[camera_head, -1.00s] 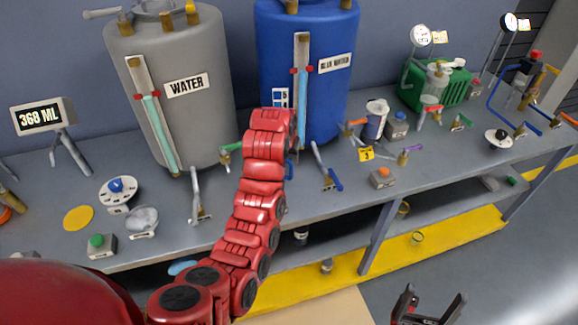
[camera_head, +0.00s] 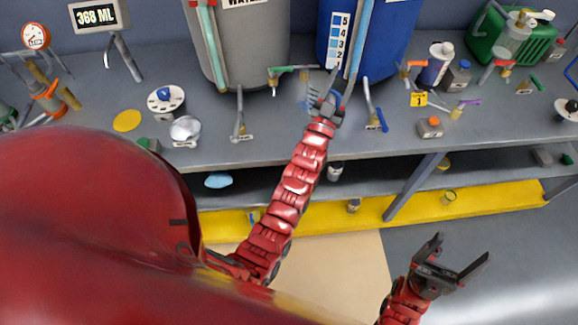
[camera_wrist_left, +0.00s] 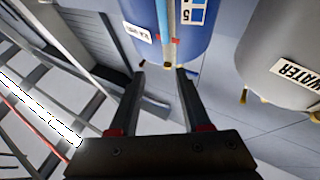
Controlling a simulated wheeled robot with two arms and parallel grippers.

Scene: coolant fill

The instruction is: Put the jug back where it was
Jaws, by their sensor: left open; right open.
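I cannot make out for certain which thing is the jug. A white and dark blue container (camera_head: 436,65) stands on the bench right of the blue tank (camera_head: 392,40). My left gripper (camera_head: 324,92) is over the bench, low in front of the blue tank. In the left wrist view its jaws (camera_wrist_left: 160,72) are apart with nothing between them, pointing towards the blue tank (camera_wrist_left: 196,40). My right gripper (camera_head: 463,248) is open and empty over the floor, in front of the bench and clear of everything.
A grey WATER tank (camera_head: 245,50) stands left of the blue one. Taps with levers (camera_head: 375,118) stick out near the bench front.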

